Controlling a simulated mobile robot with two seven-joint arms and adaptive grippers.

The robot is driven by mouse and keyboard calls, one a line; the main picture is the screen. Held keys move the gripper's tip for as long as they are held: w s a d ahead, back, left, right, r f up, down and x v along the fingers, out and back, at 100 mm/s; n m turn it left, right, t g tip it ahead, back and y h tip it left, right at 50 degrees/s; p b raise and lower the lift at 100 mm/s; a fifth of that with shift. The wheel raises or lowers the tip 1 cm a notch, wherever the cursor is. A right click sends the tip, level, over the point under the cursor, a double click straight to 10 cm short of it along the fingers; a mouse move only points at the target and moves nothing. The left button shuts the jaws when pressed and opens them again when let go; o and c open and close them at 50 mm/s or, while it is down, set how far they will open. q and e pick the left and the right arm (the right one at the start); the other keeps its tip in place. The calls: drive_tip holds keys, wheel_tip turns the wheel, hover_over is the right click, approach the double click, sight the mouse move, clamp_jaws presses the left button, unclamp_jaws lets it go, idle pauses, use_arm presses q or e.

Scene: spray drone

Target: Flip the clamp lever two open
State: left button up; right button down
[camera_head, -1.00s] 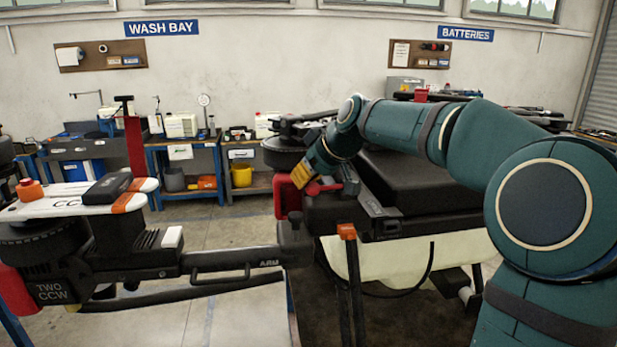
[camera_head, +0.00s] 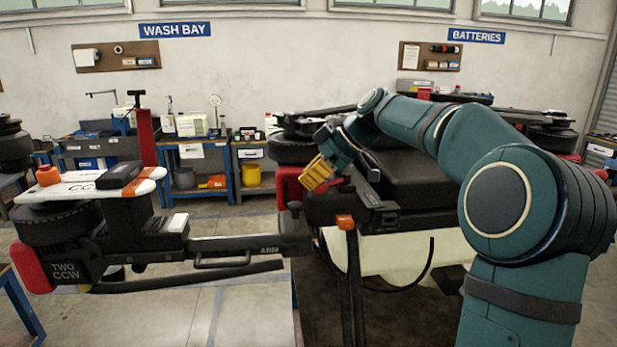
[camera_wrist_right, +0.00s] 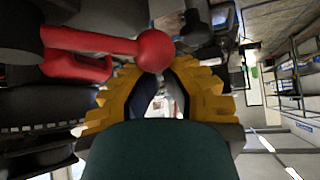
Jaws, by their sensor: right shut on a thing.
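The black drone arm labelled TWO CCW (camera_head: 68,270) reaches across the left of the head view to a black hinge block (camera_head: 320,208) beside the drone body (camera_head: 425,185). My right gripper (camera_head: 318,174), with yellow fingers, is at this joint. In the right wrist view, a red lever (camera_wrist_right: 85,52) ends in a round red knob (camera_wrist_right: 154,50) at the tips of my yellow fingers (camera_wrist_right: 160,72). The fingers are shut on this knob end. In the head view the knob is hidden. My left gripper is not in view.
A red part (camera_head: 288,188) and a round black motor (camera_head: 291,149) sit close beside my right gripper. Blue workbenches (camera_head: 193,165) stand along the back wall.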

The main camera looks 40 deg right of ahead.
sight(335, 182)
drive_tip(key=s+n+g+y, duration=0.1)
drive_tip(key=s+n, duration=0.1)
drive_tip(key=shift+s+d+f+n+g, duration=0.1)
drive_tip(key=shift+s+n+g, duration=0.1)
drive_tip(key=shift+n+g, duration=0.15)
drive_tip(key=s, duration=0.2)
drive_tip(key=s+d+b, duration=0.1)
drive_tip(key=shift+s+n+y, duration=0.25)
drive_tip(key=shift+s+y, duration=0.05)
drive_tip(key=shift+s, duration=0.1)
drive_tip(key=shift+w+d, duration=0.15)
drive_tip(key=shift+w+d+p, duration=0.4)
drive_tip(key=shift+d, duration=0.05)
